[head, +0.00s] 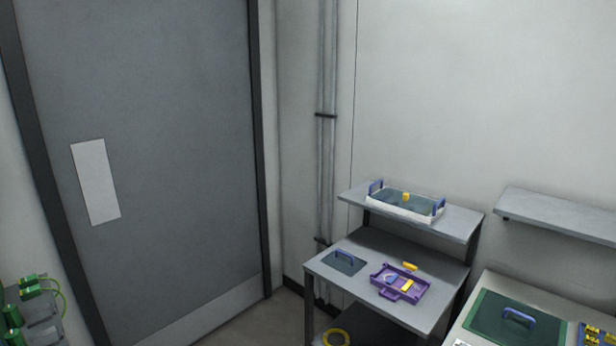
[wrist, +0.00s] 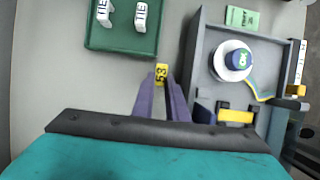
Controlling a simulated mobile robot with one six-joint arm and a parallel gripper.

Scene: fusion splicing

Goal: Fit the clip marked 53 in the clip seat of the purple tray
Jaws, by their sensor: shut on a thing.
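The clip marked 53 (wrist: 161,73) is small and yellow with dark digits. My gripper (wrist: 161,84) is shut on it, with the clip between the tips of the two purple-grey fingers. The purple tray (head: 384,293) is on the grey table in the head view, with yellow and blue pieces in it. Its clip seat cannot be made out at this size. The purple tray is not seen in the wrist view, and my gripper is not seen in the head view.
In the wrist view, a green tray (wrist: 100,44) with white TIE pieces lies upper left. A grey tray (wrist: 199,62) with a white round part stands close on the right. In the head view, a shelf (head: 462,224) overhangs the back of the table (head: 332,286).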

